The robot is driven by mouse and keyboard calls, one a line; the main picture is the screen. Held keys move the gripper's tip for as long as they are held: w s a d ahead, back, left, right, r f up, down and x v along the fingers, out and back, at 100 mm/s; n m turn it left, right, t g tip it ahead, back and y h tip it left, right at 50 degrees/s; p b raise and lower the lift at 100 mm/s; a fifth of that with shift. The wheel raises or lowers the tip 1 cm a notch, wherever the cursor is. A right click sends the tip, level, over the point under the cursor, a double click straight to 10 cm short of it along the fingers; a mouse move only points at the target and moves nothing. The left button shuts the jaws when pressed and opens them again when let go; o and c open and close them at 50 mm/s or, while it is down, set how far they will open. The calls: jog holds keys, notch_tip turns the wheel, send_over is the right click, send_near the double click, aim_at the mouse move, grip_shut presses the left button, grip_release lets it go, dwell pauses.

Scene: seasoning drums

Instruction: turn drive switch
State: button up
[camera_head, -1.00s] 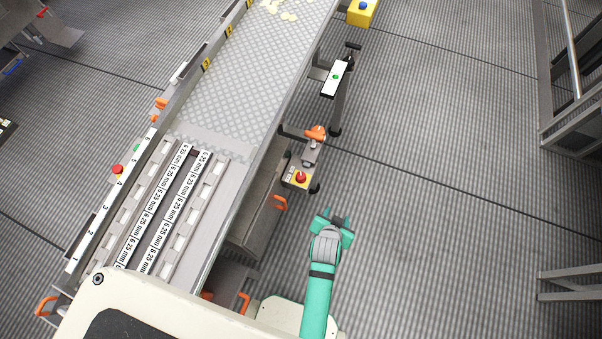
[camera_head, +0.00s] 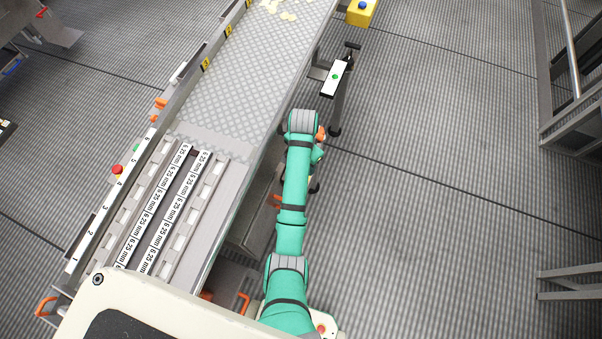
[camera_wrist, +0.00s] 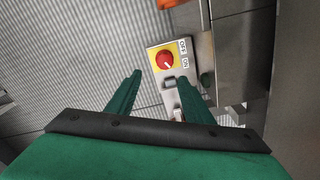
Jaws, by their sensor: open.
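The drive switch (camera_wrist: 166,60) is a red round knob on a yellow plate, with OFF and ON labels beside it, in the upper middle of the wrist view. A pale mark on the knob shows, but its exact setting is too small to tell. My gripper (camera_wrist: 153,82) is open. Its two green fingers reach toward the switch box, one left of it and one over its lower part. The knob is beyond the fingertips, not between them. In the head view my arm hides the switch and most of the gripper.
The conveyor (camera_head: 250,85) runs along the left of my arm, its metal side (camera_wrist: 235,50) close by in the wrist view. An orange part (camera_wrist: 170,3) is above the switch. A white panel with a green button (camera_head: 335,77) stands beyond. Open floor (camera_head: 430,190) lies to the right.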

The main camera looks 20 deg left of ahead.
jog(key=f, duration=0.6)
jog(key=a+f, duration=0.1)
jog(key=f, duration=0.3)
jog(key=shift+c, duration=0.6)
jog(key=c, duration=0.9)
